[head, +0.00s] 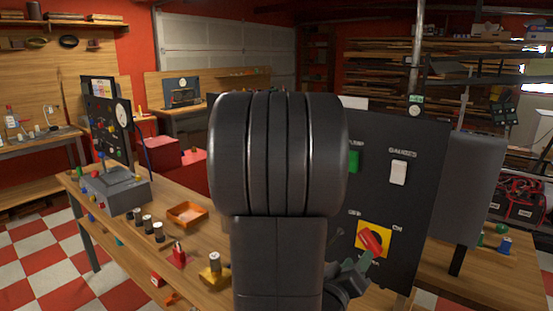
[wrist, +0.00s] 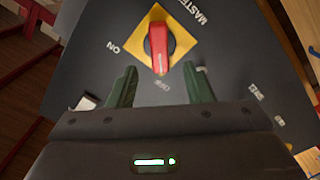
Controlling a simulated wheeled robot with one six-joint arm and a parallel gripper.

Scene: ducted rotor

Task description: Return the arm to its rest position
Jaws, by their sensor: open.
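My gripper (wrist: 163,85) shows in the wrist view with its two green fingers apart, one on each side below the red switch handle. The red rotary handle (wrist: 158,45) sits on a yellow square plate (wrist: 183,20) marked MASTER, ON and OFF. I cannot tell whether the fingers touch the handle. In the head view my dark arm fills the middle and hides part of the black panel (head: 425,215). The red handle (head: 370,241) shows there tilted on its yellow plate, with a green finger just below it.
The panel also bears a green switch (head: 354,161) and a white switch (head: 398,172). On the wooden bench (head: 130,235) at left are an orange tray (head: 187,215), several small parts and a grey box (head: 115,192) with an upright gauge board. Checkered floor lies at far left.

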